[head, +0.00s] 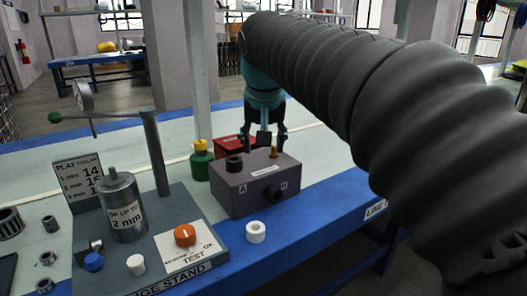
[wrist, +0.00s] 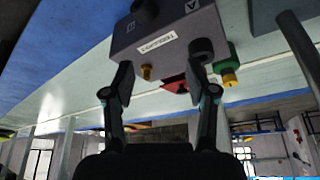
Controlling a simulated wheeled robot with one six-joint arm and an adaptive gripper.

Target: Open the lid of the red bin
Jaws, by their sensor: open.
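The red bin (head: 231,143) stands behind the grey-purple box marked A and B (head: 240,188) in the head view, mostly hidden by it. In the upside-down wrist view, a small red part of the bin (wrist: 176,86) shows past the edge of that box (wrist: 165,35). I cannot tell whether its lid is open or closed. My gripper (head: 264,143) points down above the back of the box, close to the bin. It is open and empty. In the wrist view, its two fingers (wrist: 163,72) are spread, with the bin's red part seen between them.
A green bottle with a yellow cap (head: 201,160) stands left of the bin. The box bears a black ring (head: 234,163) and a brass peg (head: 274,152). The pale table behind is mostly clear.

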